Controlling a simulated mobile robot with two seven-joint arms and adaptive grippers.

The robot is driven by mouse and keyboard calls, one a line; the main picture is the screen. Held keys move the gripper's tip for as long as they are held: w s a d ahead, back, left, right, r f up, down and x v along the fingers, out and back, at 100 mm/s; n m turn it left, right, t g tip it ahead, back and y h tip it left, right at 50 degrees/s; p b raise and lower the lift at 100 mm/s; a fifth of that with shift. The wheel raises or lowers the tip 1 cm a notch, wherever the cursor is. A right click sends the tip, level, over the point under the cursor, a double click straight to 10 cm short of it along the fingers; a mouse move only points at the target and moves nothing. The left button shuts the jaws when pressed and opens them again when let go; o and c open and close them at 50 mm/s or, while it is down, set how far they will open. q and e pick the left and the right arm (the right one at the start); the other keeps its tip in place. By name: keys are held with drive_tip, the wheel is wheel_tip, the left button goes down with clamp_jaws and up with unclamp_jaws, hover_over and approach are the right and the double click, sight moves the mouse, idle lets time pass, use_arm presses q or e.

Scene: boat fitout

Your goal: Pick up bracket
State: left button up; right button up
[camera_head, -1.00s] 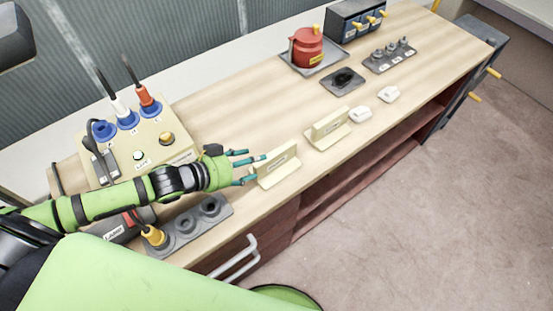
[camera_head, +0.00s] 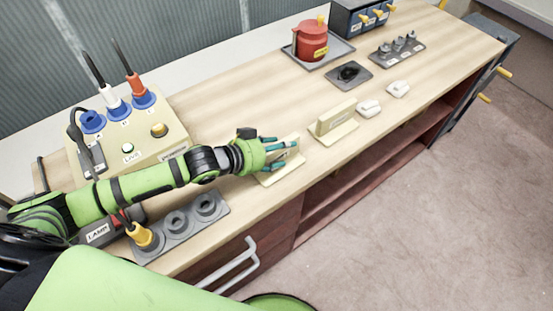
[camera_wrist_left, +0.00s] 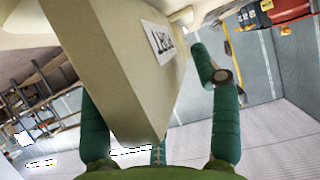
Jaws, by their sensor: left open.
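A cream L-shaped bracket (camera_head: 284,174) stands on the bench top in the head view. My left gripper (camera_head: 283,147) is at its upright plate, with teal fingers open around it. In the left wrist view the bracket (camera_wrist_left: 112,75) fills the middle, between the open fingers of the left gripper (camera_wrist_left: 155,105). It has a white label on its face. The fingers hide part of the bracket in the head view, and I cannot tell whether they touch it. A second cream bracket (camera_head: 334,121) stands just to the right. My right gripper is not in view.
A cream switch box (camera_head: 150,150) with blue sockets and a grey socket strip (camera_head: 178,226) with a yellow plug lie at the left. White blocks (camera_head: 369,108), a grey pad (camera_head: 349,75) and a red pot (camera_head: 311,42) lie beyond. The bench's front edge is close to the bracket.

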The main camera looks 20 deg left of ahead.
use_arm(q)
clamp_jaws()
drive_tip(key=shift+r, duration=0.15)
